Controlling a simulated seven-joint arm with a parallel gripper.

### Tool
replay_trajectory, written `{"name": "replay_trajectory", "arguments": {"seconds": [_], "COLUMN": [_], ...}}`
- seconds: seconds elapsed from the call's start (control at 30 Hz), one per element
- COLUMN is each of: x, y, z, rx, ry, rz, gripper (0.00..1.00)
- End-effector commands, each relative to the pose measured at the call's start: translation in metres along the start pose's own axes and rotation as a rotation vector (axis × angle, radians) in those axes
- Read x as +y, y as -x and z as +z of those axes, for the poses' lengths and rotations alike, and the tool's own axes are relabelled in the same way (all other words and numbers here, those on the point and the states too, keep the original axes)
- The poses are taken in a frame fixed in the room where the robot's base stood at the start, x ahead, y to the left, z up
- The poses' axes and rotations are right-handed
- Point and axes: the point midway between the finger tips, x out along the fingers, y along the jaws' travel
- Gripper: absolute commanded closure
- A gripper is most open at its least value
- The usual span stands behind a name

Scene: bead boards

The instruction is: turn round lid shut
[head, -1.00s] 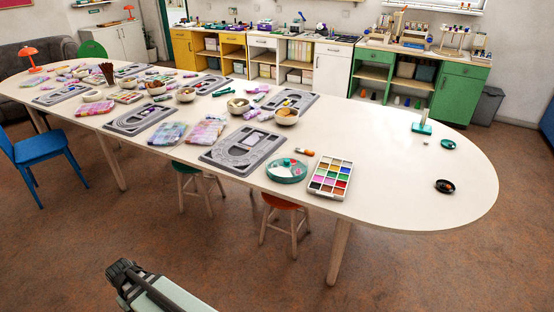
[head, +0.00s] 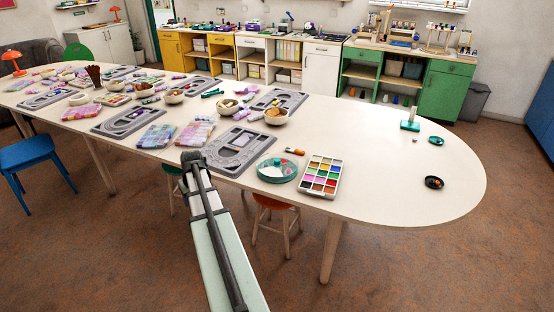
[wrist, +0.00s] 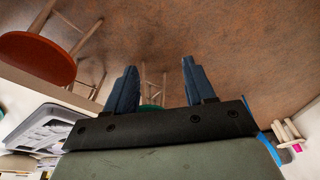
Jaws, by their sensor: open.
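A round teal container (head: 277,170) lies near the front edge of the table, left of the paint-like colour tray. Its inside looks pale with small coloured bits; I cannot tell whether a clear lid is on it. A small round teal piece (head: 436,141) and a round black piece (head: 434,182) lie apart at the table's right end; I cannot tell which is a lid. My gripper (wrist: 160,80) is open and empty in the wrist view, its blue fingers apart over the floor and stools. In the head view my arm reaches up beside the table's front edge.
A tray of coloured squares (head: 321,177) sits right of the teal container. A grey bead board (head: 232,168) lies to its left, with a small orange-and-white piece (head: 294,151) behind. A green stand (head: 410,121) is at the right. The table between is clear; stools stand below.

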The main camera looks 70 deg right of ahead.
Motion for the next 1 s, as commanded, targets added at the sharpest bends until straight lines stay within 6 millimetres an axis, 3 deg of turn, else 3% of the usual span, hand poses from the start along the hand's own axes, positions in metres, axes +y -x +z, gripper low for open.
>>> {"name": "replay_trajectory", "arguments": {"seconds": [0.03, 0.27, 0.6, 0.8, 1.0], "x": [0.027, 0.129, 0.281, 0.341, 0.364], "y": [0.009, 0.053, 0.128, 0.164, 0.178], "z": [-0.007, -0.016, 0.001, 0.019, 0.029], "rx": [0.013, 0.061, 0.128, 0.153, 0.163], "ry": [-0.025, -0.104, -0.218, -0.261, -0.277], "rz": [0.007, 0.037, 0.094, 0.121, 0.132], "gripper": [0.46, 0.46, 0.46, 0.46, 0.46]}}
